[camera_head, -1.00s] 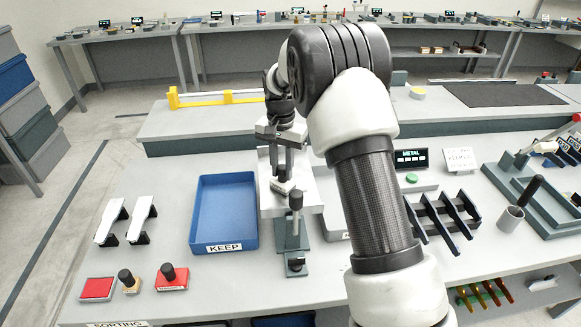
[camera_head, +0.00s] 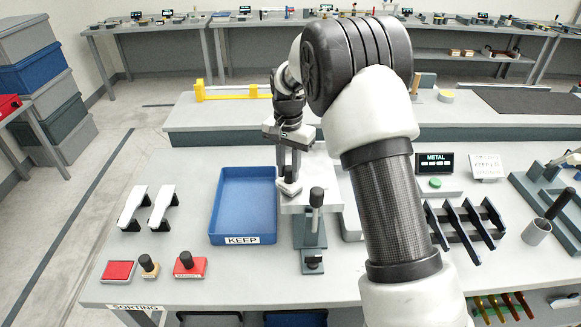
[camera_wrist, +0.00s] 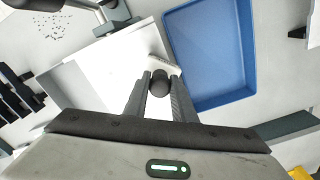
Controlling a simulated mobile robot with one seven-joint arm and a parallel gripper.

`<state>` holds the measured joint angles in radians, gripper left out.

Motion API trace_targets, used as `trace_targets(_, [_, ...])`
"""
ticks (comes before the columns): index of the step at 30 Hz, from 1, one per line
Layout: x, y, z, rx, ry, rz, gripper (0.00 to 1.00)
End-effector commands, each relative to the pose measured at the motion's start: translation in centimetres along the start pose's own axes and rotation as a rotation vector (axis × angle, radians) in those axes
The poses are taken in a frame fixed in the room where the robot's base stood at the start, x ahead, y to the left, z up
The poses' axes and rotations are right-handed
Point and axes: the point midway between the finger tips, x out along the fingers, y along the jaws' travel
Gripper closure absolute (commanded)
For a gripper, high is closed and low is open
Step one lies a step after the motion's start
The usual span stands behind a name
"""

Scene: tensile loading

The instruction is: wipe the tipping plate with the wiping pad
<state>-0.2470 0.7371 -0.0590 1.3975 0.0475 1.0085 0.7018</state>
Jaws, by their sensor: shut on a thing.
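My gripper (camera_head: 289,176) is over the plate's left part, pointing down. In the wrist view my gripper (camera_wrist: 160,92) is shut on the dark round knob of the wiping pad (camera_wrist: 161,82). The pad's pale body (camera_head: 289,188) lies at the plate's edge beside the tray. I cannot tell whether its underside touches the plate.
The blue KEEP tray (camera_head: 243,201) stands just left of the plate. A black rack (camera_head: 466,221) and the METAL display (camera_head: 434,163) stand to the right. Stamps (camera_head: 188,264) and a red pad (camera_head: 118,271) lie front left. Dark specks (camera_wrist: 60,28) show beyond the plate.

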Motion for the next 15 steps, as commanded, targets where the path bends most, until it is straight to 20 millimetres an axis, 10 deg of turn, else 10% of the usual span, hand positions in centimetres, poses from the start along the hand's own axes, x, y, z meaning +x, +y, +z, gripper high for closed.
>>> trace_targets(15, [0.0, 2.2, -0.5, 0.003, 0.000, 0.001, 0.94])
